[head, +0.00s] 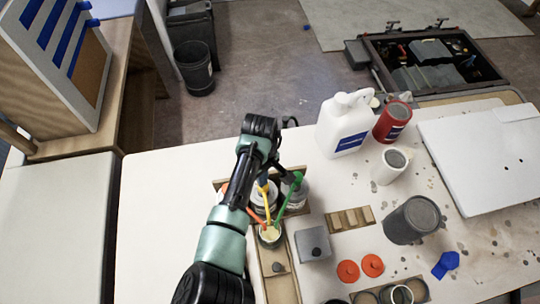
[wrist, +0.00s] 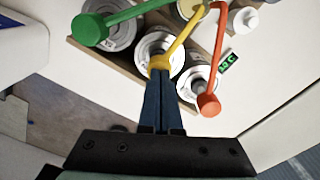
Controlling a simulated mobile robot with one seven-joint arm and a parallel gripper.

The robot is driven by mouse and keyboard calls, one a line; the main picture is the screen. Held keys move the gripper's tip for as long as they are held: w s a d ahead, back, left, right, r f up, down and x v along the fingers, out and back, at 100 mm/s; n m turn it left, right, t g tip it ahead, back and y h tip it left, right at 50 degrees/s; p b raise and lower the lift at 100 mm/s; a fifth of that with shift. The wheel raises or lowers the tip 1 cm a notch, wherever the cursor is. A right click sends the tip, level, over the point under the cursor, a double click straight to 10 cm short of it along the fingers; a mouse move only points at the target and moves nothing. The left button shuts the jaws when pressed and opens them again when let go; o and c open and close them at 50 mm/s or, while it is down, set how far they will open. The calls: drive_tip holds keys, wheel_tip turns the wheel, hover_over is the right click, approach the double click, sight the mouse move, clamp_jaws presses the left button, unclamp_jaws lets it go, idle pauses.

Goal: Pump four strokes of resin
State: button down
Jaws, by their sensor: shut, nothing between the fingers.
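Three pumps with long spouts stand on containers in a wooden rack: green (head: 293,190), yellow (head: 266,192) and orange (head: 256,216). In the wrist view the green (wrist: 90,29), yellow (wrist: 160,62) and orange (wrist: 208,104) pump heads show, each on its own round container. Their spouts converge over a small cup (head: 270,238) with pale contents. My gripper (wrist: 160,74) is shut and empty. Its dark blue fingertips are at the yellow pump head and overlap its edge in the wrist view; I cannot tell whether they press on it. My arm hides part of the rack in the head view.
A white jug (head: 345,125), a red can (head: 393,121), a white cup (head: 389,167) and a grey container (head: 412,220) stand right of the rack. A grey block (head: 313,243) and orange discs (head: 372,265) lie nearer. The table's left part is clear.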

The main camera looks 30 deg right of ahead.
drive_tip(key=shift+f+b, duration=0.45)
drive_tip(key=shift+f, duration=0.3)
drive_tip(key=shift+r, duration=0.25)
drive_tip(key=shift+r+p, duration=1.9)
drive_tip(key=shift+p, duration=0.35)
drive_tip(key=shift+r, duration=0.1)
wheel_tip(320, 180, up, 3)
drive_tip(key=p, duration=0.3)
